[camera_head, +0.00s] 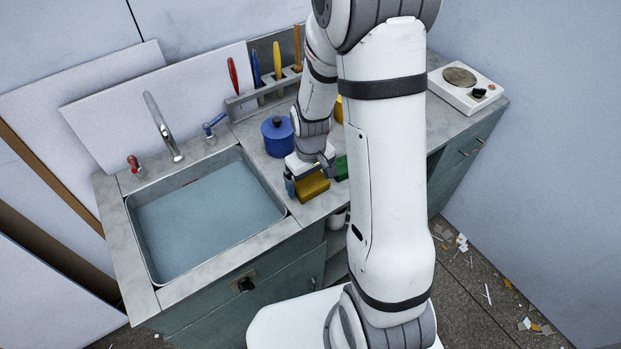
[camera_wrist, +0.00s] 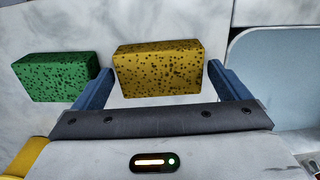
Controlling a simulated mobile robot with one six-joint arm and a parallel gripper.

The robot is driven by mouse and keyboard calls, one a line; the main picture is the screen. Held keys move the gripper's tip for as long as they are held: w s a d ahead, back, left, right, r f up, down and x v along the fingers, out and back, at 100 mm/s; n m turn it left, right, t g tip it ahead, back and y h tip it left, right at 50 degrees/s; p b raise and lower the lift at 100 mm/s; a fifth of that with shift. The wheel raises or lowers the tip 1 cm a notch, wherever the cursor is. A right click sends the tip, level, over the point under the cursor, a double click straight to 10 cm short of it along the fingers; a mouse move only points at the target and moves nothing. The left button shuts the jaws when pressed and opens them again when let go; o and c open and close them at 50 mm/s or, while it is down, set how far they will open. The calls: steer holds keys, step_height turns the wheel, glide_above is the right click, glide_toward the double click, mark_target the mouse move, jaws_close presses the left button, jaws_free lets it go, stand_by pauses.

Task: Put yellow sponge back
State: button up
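The yellow sponge (camera_wrist: 158,70), dark-spotted, lies on the grey counter beside the sink. In the head view the yellow sponge (camera_head: 313,188) is near the counter's front edge, right of the basin. My gripper (camera_wrist: 160,68) is open, with one blue finger at each side of the sponge. The fingertips are close to its ends, with narrow gaps showing. In the head view my gripper (camera_head: 308,178) is low over the counter at the sponge, partly hidden by my arm.
A green sponge (camera_wrist: 55,77) lies just left of my left finger in the wrist view. The sink basin (camera_head: 208,217) is left of the sponge. A blue pot (camera_head: 278,137) stands behind my gripper. A tool rack (camera_head: 240,101) and hotplate (camera_head: 466,87) are farther back.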

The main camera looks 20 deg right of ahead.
mark_target(311, 183)
steer(key=shift+o, duration=0.3)
steer(key=shift+r, duration=0.45)
step_height(311, 183, up, 12)
steer(key=s+r+m+t, duration=0.3)
steer(key=s+r, duration=0.6)
steer(key=s, duration=0.5)
steer(key=shift+s+r+m, duration=0.2)
steer(key=shift+r+m, duration=0.1)
steer(key=shift+r, duration=0.05)
steer(key=shift+d, duration=0.1)
